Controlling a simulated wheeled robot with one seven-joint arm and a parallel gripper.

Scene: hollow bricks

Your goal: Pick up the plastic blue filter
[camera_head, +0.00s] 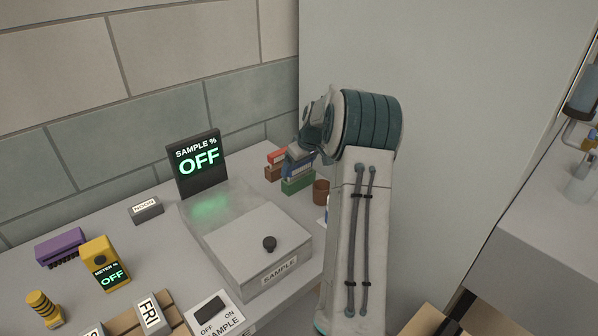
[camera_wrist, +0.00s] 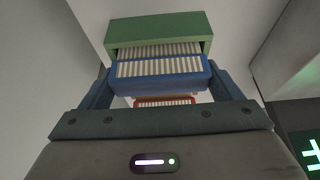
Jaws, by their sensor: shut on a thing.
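The blue filter (camera_wrist: 160,76), with a pleated white face, sits between the two fingers of my gripper (camera_wrist: 162,86) in the wrist view. The fingers are shut on its two ends. A green filter (camera_wrist: 160,30) lies just beyond its upper edge in that view, and a red filter (camera_wrist: 165,102) shows below it. In the head view my gripper (camera_head: 299,153) is at the back of the counter, partly hidden by my arm, by the red filter (camera_head: 276,156) and the green filter (camera_head: 298,185). I cannot tell whether the blue filter touches its neighbours.
A brown cup (camera_head: 321,191) stands right of the green filter. The grey sample box (camera_head: 255,245) with its dark OFF display (camera_head: 199,162) is to the left. A yellow meter (camera_head: 105,265) and a purple block (camera_head: 61,246) lie further left. The wall is close behind.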

